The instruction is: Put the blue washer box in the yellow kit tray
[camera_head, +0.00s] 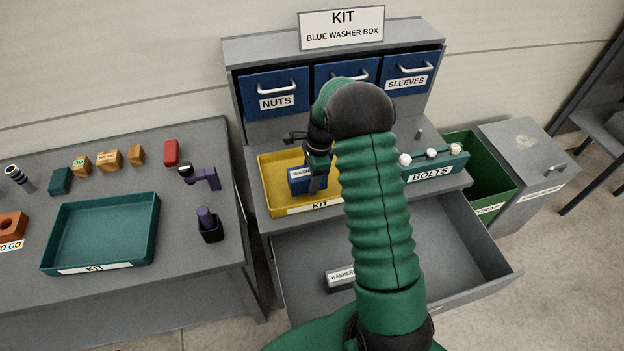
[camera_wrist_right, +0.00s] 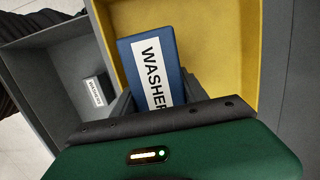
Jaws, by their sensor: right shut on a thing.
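The blue washer box (camera_head: 299,187) is over the inside of the yellow kit tray (camera_head: 265,185), which sits on the bench ledge with a KIT label on its front. My right gripper (camera_head: 317,182) reaches down and is shut on the box. In the right wrist view, the box (camera_wrist_right: 130,62) with its WASHER label is between the fingers (camera_wrist_right: 152,100), with the yellow tray (camera_wrist_right: 225,50) behind it. I cannot tell if the box touches the tray floor. My arm hides the tray's right part. My left gripper is not in view.
A grey washer box (camera_head: 340,279) lies in the open drawer (camera_head: 300,262) below the tray. A green BOLTS rack (camera_head: 436,167) stands to the right, near a green scrap bin (camera_head: 480,160). A teal kit tray (camera_head: 105,228) is on the left table. NUTS and SLEEVES drawers are behind.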

